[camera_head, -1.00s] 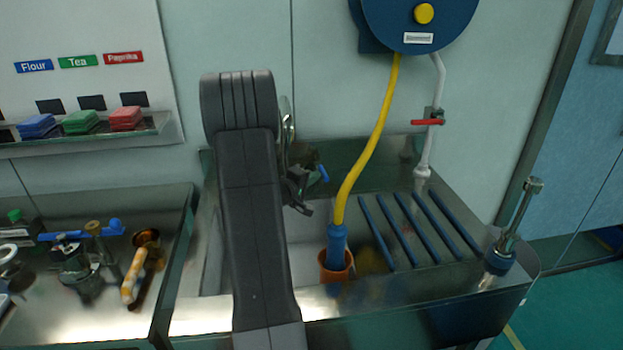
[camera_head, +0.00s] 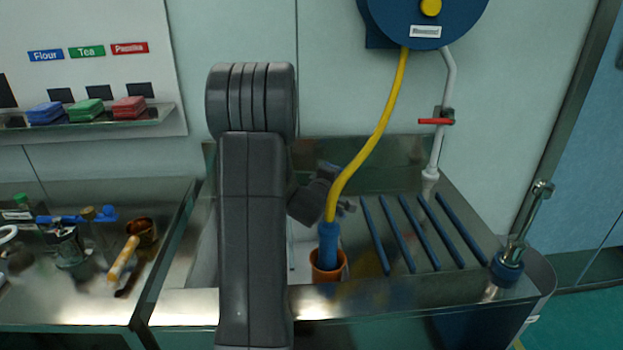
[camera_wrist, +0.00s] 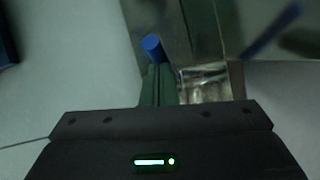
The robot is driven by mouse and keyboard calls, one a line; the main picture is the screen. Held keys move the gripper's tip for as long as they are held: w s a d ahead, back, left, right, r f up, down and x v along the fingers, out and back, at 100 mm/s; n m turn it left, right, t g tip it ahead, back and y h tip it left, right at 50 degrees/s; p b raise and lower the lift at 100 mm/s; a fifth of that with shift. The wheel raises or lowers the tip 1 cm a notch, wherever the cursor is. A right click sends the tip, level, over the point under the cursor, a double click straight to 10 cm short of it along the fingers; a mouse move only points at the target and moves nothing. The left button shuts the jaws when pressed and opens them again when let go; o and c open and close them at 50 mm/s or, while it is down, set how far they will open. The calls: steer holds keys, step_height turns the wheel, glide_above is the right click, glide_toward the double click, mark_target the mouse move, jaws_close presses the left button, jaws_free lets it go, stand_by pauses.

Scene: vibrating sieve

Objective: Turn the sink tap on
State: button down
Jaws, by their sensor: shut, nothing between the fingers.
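A blue cylindrical piece (camera_wrist: 152,46), which looks like the tap's handle, lies right at the fingertips. I cannot tell whether they touch. The tap body is hidden behind my arm in the head view, and no running water can be made out.
A yellow hose (camera_head: 379,125) hangs from a blue reel (camera_head: 395,18) into an orange cup (camera_head: 340,269). A white pipe with a red-handled valve (camera_head: 437,121) is at right. Blue bars (camera_head: 424,233) cover the drainboard. A cluttered counter (camera_head: 165,215) stands left.

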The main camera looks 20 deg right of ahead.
mark_target(346, 174)
steer(key=d, duration=0.4)
steer(key=shift+w+d, duration=0.25)
steer(key=shift+d, duration=0.1)
steer(key=shift+w+d, duration=0.4)
steer(key=shift+d, duration=0.3)
steer(key=shift+w+d, duration=0.4)
steer(key=shift+d, duration=0.3)
steer(key=shift+r, duration=0.15)
steer(key=shift+w+d+r, duration=0.1)
steer(key=shift+d+r, duration=0.05)
steer(key=shift+r, duration=0.05)
steer(key=shift+r, duration=0.1)
step_height(346, 174, up, 9)
steer(key=p, duration=0.1)
steer(key=shift+p, duration=0.4)
